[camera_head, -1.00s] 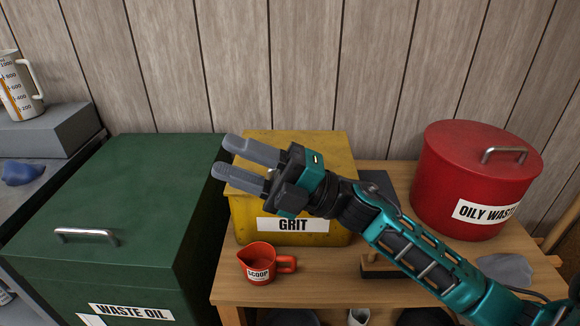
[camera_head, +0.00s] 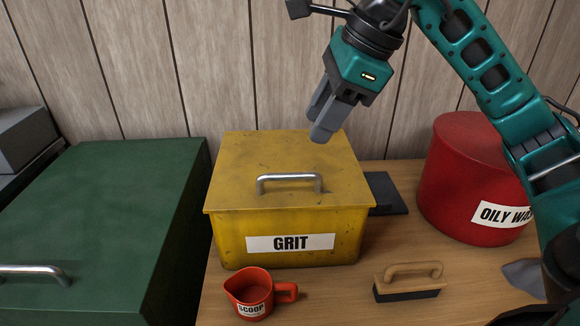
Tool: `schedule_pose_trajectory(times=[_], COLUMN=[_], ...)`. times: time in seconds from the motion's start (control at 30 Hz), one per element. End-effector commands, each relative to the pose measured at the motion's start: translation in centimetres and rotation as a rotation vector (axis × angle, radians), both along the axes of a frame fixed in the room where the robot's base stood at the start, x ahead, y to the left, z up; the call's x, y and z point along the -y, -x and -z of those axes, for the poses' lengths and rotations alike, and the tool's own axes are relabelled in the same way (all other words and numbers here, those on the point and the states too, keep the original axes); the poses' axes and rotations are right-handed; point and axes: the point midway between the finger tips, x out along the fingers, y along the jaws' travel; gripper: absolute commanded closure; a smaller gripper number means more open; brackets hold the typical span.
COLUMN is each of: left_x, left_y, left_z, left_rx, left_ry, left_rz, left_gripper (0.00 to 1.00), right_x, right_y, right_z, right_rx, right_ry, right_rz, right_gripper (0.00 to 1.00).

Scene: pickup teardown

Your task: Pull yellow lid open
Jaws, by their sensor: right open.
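The yellow lid (camera_head: 240,165) lies closed on the yellow box (camera_head: 228,240) labelled GRIT, which stands on the wooden bench. A silver bar handle (camera_head: 290,178) sits on top of the lid near its front. My right gripper (camera_head: 319,125) is above the back right part of the lid, fingers pointing down and to the left. It is open, with nothing between the fingers, and is apart from the handle. My left gripper is not in view.
A red scoop (camera_head: 250,295) stands in front of the box. A wooden-handled brush (camera_head: 409,284) lies to the right, near the red OILY WASTE bin (camera_head: 455,185). A green box (camera_head: 110,215) with a handle stands at the left. A wooden wall is behind.

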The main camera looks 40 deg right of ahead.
Motion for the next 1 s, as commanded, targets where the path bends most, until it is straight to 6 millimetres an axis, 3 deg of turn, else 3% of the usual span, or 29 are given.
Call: schedule_pose_trajectory(times=[0.2, 0.5, 0.93, 1.0], left_x=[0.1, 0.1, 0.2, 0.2], left_y=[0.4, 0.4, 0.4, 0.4], left_z=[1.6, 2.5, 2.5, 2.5], left_rx=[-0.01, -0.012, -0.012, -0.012], left_ry=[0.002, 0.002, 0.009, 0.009], left_rz=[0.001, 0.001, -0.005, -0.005], left_gripper=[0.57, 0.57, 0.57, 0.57], right_x=[-1.2, -2.3, -2.6, -2.6], right_y=[-1.6, -3.3, -3.7, -3.7], right_z=[4.7, 8.8, 9.6, 9.6], right_rx=[-0.007, -0.003, -0.002, -0.002], right_ry=[-0.004, -0.005, -0.005, -0.005], right_rz=[-0.004, -0.003, -0.004, -0.004], right_gripper=[0.6, 0.6, 0.6, 0.66])
